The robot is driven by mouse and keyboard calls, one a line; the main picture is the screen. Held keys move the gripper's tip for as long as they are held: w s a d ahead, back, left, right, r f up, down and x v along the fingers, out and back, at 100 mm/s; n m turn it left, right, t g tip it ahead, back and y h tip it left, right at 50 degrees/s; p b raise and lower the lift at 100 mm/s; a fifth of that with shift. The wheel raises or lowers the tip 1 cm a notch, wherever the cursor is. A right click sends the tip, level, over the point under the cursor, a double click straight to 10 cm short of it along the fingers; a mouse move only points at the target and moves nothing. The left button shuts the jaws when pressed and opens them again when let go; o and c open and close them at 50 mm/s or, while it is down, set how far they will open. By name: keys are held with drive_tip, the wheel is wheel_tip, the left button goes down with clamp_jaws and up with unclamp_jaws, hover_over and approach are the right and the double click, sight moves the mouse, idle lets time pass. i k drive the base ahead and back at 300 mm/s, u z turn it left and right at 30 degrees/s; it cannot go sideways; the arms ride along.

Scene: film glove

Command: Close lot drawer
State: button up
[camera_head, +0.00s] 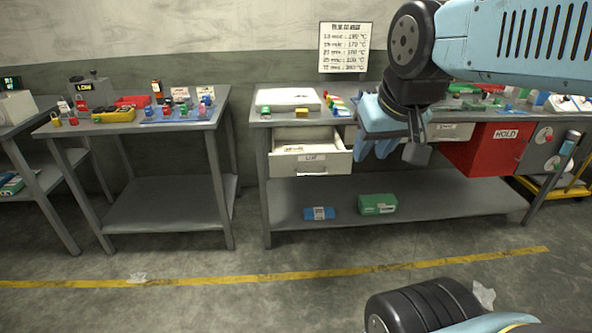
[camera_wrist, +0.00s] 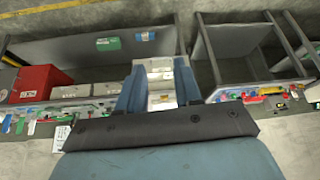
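The lot drawer (camera_head: 324,168) is a pale drawer pulled out under the left part of the long workbench, with a small label and a handle on its front. Some of its inside shows from above. My gripper (camera_head: 376,153) hangs to the right of the drawer in the head view, apart from its front as far as I can see. In the wrist view the drawer (camera_wrist: 158,66) shows between the two blue fingers of my gripper (camera_wrist: 160,72). The fingers are spread with nothing held between them.
The workbench (camera_head: 290,118) carries a white box and small coloured items. A closed drawer (camera_head: 452,132) and a red HOLD box (camera_head: 490,150) are at the right. A green case (camera_head: 377,204) and a blue item (camera_head: 319,213) lie on the lower shelf. The floor in front is mostly clear.

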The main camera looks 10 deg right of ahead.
sight(324, 154)
drive_tip(key=z, duration=0.85)
drive_tip(key=k, duration=0.6)
drive_tip(key=u, duration=0.55)
drive_tip(key=i, duration=1)
drive_tip(key=u, duration=0.05)
